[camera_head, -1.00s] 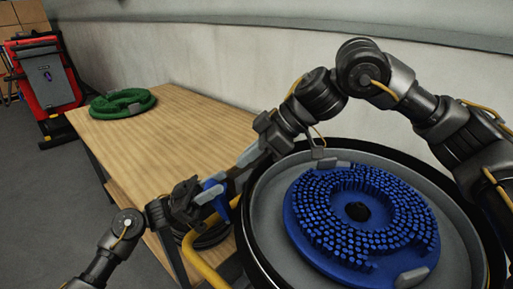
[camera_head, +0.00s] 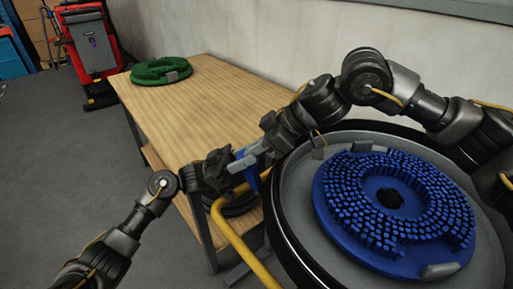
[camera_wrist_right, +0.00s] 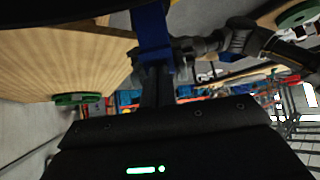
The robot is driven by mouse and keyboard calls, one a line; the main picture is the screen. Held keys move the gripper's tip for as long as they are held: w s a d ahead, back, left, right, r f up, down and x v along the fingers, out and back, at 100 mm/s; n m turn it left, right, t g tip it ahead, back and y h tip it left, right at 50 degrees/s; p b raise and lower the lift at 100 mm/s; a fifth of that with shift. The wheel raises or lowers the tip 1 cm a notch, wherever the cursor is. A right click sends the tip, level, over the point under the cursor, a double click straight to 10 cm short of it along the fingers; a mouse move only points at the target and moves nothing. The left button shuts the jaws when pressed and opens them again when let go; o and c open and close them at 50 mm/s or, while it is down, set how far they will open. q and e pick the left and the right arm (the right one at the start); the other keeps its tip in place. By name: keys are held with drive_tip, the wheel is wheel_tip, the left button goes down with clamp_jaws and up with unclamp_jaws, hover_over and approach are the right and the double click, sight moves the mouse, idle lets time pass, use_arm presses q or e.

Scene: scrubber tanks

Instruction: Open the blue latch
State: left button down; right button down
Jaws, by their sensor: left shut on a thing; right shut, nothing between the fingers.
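The blue latch (camera_head: 264,175) is at the left rim of the round black-rimmed drum, partly hidden by my grippers. In the right wrist view, it is a blue strip (camera_wrist_right: 152,26) at top centre. My left gripper (camera_head: 238,178) comes in from the left and is shut on the blue latch. My right gripper (camera_head: 243,160) reaches over the drum from the right. Its fingers are closed and empty, close beside the latch and the left gripper. Whether they touch the latch is unclear.
The drum's grey inside (camera_head: 303,190) bears a blue brush disc (camera_head: 335,205). A yellow tube (camera_head: 240,245) runs below the grippers. A wooden table (camera_head: 205,110) with a green disc (camera_head: 160,71) stands behind. A red and grey machine (camera_head: 90,45) is at far left. Floor at left is clear.

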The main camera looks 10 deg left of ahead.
use_arm(q)
drive_tip(key=shift+s+d+r, duration=0.1)
use_arm(e)
drive_tip(key=shift+a+f, duration=0.4)
drive_tip(key=shift+a, duration=0.3)
use_arm(q)
drive_tip(key=c, duration=1.3)
unclamp_jaws()
drive_tip(key=o, duration=0.3)
drive_tip(key=shift+o, duration=0.2)
drive_tip(key=shift+a+f, duration=0.3)
drive_tip(key=shift+a, duration=0.1)
use_arm(e)
drive_tip(key=shift+d, duration=0.1)
use_arm(q)
drive_tip(key=w+a, duration=0.1)
drive_tip(key=a, duration=1.1)
drive_tip(key=shift+w+a+f, duration=0.15)
drive_tip(key=shift+a+f, duration=0.05)
drive_tip(key=shift+a, duration=0.05)
